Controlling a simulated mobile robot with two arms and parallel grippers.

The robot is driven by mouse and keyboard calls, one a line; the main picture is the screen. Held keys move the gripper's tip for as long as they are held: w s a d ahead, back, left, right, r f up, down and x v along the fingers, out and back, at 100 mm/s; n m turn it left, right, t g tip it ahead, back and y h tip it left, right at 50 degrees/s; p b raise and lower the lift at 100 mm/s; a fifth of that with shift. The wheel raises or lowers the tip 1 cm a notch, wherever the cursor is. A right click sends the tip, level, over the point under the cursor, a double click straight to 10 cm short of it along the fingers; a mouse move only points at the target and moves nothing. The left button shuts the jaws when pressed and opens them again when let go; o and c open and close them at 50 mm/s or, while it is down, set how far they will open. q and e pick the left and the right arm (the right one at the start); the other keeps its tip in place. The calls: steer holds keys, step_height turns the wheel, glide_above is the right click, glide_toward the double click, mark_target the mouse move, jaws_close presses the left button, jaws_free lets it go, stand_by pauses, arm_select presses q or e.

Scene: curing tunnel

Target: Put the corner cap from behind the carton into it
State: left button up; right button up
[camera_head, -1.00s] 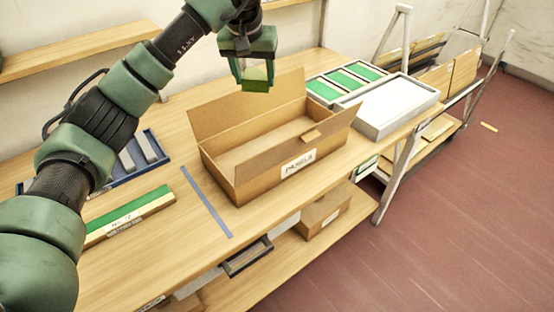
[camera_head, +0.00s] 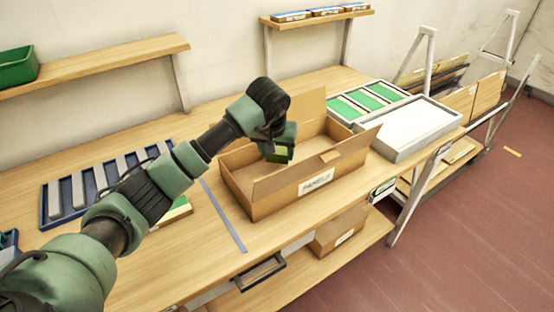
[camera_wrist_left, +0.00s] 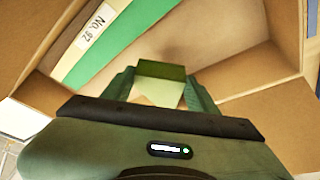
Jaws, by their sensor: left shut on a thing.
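The open carton (camera_head: 268,206) stands on the wooden table with its flaps up and a label on the front. My left gripper (camera_head: 280,149) is over the carton's opening, low near its left part. It is shut on the corner cap (camera_head: 280,156), a small green block with a yellowish face. In the left wrist view the cap (camera_wrist_left: 160,88) sits between the two fingers, with the carton's walls (camera_wrist_left: 30,35) around. I cannot tell whether the cap touches the carton. My right gripper is not in view.
In the wrist view a green-striped panel labelled "No. 92" (camera_wrist_left: 118,38) seems to lie inside the carton. A blue rack (camera_head: 47,220) with grey bars is at the left. A tray of green panels (camera_head: 368,98) and a white-topped tray (camera_head: 410,128) stand at the right.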

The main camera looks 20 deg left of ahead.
mark_target(277, 161)
arm_select(q)
step_height(277, 161, down, 3)
steer(key=shift+f+p, duration=0.2)
steer(key=shift+p, duration=0.1)
steer(key=shift+f, duration=0.1)
steer(key=shift+f, duration=0.1)
steer(key=o, duration=1)
steer(key=b+v, duration=0.1)
steer(key=v, duration=1.1)
steer(key=shift+b, duration=0.3)
